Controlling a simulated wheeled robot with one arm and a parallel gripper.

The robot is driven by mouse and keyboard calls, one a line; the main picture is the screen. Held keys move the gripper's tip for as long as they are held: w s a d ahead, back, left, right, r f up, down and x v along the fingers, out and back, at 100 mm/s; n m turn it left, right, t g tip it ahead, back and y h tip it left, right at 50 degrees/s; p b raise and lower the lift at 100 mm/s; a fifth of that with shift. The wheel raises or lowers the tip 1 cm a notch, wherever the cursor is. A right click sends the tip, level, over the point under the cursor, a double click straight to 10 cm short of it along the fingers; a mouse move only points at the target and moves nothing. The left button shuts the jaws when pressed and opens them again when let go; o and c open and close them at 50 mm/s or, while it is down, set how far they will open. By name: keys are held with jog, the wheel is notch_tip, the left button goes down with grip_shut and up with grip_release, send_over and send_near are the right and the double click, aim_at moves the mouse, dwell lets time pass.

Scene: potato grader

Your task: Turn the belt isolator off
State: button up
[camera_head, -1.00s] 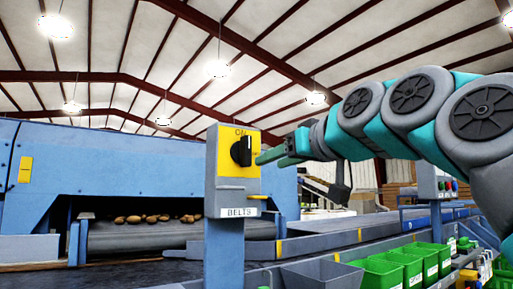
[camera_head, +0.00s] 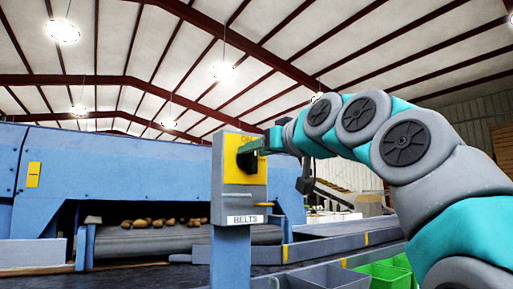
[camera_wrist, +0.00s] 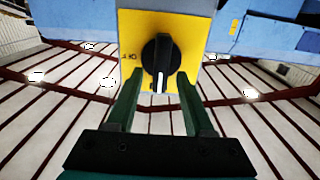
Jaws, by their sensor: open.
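The belt isolator is a grey box with a yellow face (camera_head: 259,190) on a blue post, with a white BELTS label (camera_head: 245,219) below. Its black rotary knob (camera_head: 247,158) sits on the yellow face and also shows in the wrist view (camera_wrist: 160,62). There the knob's white mark points down the picture, and an upside-down OFF label (camera_wrist: 129,56) lies to its left. My gripper (camera_head: 264,142) is at the knob in the head view, partly in front of the face. In the wrist view my open gripper (camera_wrist: 158,78) has its green fingertips either side of the knob's lower part; contact cannot be told.
A blue grading machine (camera_head: 120,160) with potatoes (camera_head: 165,222) on a roller conveyor stands behind the post. Grey bins (camera_head: 325,276) and green bins (camera_head: 385,272) stand at lower right. Open air surrounds the box's front side.

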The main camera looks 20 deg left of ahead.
jog(key=shift+w+a, duration=0.1)
jog(key=shift+a, duration=0.05)
jog(key=shift+c, duration=0.3)
grip_shut()
